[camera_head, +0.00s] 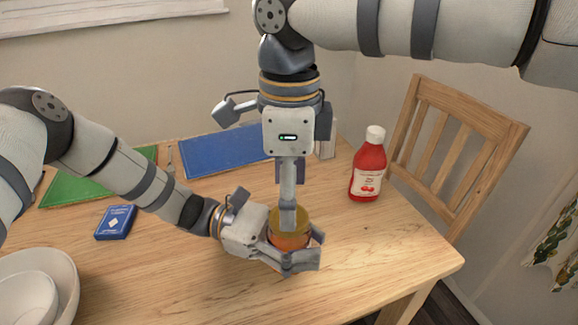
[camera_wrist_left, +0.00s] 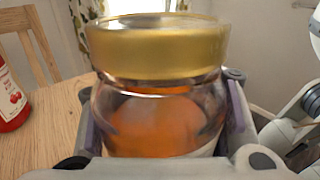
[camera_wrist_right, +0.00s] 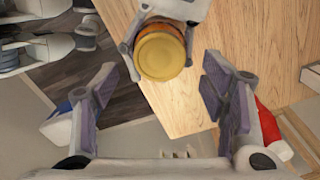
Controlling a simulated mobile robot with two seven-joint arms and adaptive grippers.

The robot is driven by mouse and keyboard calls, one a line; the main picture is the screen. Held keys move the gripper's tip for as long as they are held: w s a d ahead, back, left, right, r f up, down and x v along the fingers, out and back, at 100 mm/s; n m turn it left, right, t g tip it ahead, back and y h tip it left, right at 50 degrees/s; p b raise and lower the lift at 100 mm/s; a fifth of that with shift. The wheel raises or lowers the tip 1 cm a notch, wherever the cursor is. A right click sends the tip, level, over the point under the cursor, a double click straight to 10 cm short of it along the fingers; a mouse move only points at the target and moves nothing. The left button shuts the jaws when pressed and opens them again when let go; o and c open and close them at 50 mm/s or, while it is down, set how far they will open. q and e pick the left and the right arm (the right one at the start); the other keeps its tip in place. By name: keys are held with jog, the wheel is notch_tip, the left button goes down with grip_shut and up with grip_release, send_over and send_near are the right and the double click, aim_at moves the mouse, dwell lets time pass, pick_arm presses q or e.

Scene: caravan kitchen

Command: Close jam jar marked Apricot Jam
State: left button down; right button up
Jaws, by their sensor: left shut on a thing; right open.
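The jam jar (camera_head: 288,241), glass with orange contents, stands upright near the table's front. A gold lid (camera_wrist_left: 155,50) sits on its mouth, looking level in the left wrist view; I cannot tell how tight it is. No label is readable. My left gripper (camera_head: 291,258) is shut around the jar's body from the left. My right gripper (camera_head: 288,208) points down above the jar, a finger hiding part of the lid in the head view. In the right wrist view its open fingers (camera_wrist_right: 160,88) are empty, and the lid (camera_wrist_right: 160,53) lies beyond them, apart from both.
A red sauce bottle (camera_head: 369,165) stands to the right, near a wooden chair (camera_head: 459,150). A blue card box (camera_head: 115,222), white bowls (camera_head: 62,270), a green board (camera_head: 75,190) and a blue board (camera_head: 225,152) are leftward or behind. The front right tabletop (camera_head: 400,255) is clear.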

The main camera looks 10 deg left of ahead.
aim_at(289, 240)
jog(key=shift+f, duration=1.7)
jog(key=c, duration=1.2)
jog(key=o, duration=1.3)
jog(key=shift+o, duration=0.2)
